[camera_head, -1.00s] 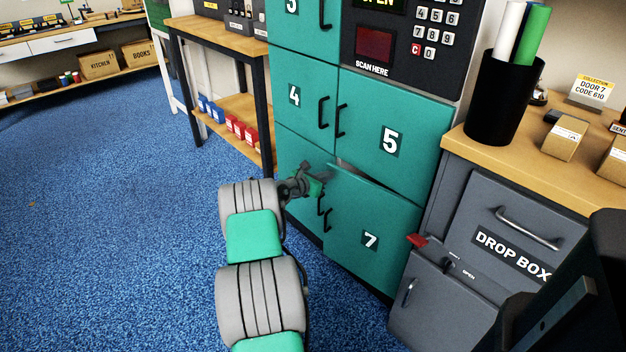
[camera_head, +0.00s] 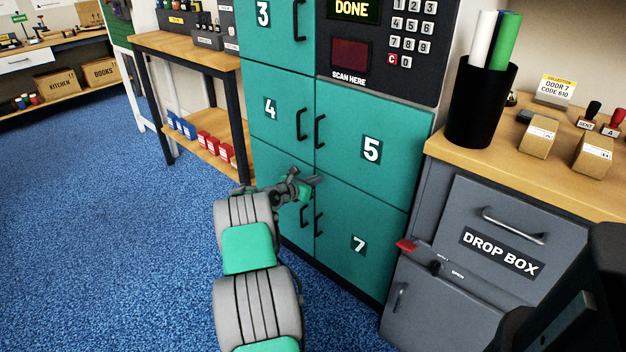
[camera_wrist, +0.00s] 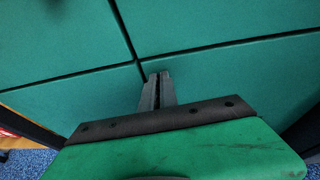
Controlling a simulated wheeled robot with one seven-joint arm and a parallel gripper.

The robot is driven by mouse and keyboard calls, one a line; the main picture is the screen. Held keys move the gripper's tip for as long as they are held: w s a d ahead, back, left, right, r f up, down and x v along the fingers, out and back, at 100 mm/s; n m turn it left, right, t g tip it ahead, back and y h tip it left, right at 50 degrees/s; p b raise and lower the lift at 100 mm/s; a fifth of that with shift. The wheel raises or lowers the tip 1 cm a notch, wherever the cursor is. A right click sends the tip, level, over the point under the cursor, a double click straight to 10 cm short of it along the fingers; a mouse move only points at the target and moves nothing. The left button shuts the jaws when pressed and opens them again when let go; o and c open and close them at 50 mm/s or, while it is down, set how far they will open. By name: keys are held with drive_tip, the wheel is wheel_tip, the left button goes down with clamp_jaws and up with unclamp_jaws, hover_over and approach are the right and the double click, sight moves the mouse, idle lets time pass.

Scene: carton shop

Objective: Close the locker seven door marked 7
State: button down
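The locker seven door (camera_head: 345,225), teal with a white 7, is at the lower right of the locker bank in the head view. It lies flush with the doors around it, and its black handle (camera_head: 320,223) is on its left side. My gripper (camera_head: 312,181) is at the door's upper left corner, by the seam between the columns. In the wrist view my gripper's fingers (camera_wrist: 158,90) are together with nothing seen between them, pointing at the crossing of the door seams. Whether the fingertips touch the door cannot be told.
Doors 4 (camera_head: 275,125) and 5 (camera_head: 362,150) sit flush above. A grey drop box (camera_head: 470,215) stands close on the right, with a red-ended lever. Open blue carpet (camera_head: 90,220) lies to the left.

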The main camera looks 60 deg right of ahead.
drive_tip(key=w+f+p+v, duration=0.1)
drive_tip(key=w+p+v, duration=0.15)
drive_tip(key=v, duration=1.15)
drive_tip(key=w+a+r+m+t+y+p, duration=0.35)
drive_tip(key=w+a+r+p, duration=0.3)
drive_tip(key=a+r, duration=0.45)
drive_tip(key=w+a+r+m+t+y+p, duration=0.25)
drive_tip(key=w+a+r+m+p, duration=0.35)
drive_tip(key=a+r, duration=0.6)
drive_tip(key=s+a+r+m+t+y+p, duration=0.1)
drive_tip(key=s+a+r+m+y+p, duration=0.2)
drive_tip(key=a, duration=0.8)
drive_tip(key=s+a+r+y+p, duration=0.25)
drive_tip(key=a+r+p, duration=0.2)
drive_tip(key=a, duration=0.55)
drive_tip(key=s+a+r+m+y+p, duration=0.2)
drive_tip(key=s+a+r+m+p, duration=0.1)
drive_tip(key=s+a, duration=0.7)
drive_tip(key=a+r+p, duration=0.1)
drive_tip(key=a, duration=0.2)
drive_tip(key=shift+s+a+r+g+y, duration=0.15)
drive_tip(key=shift+s+g+y, duration=0.2)
drive_tip(key=shift+s+g, duration=0.05)
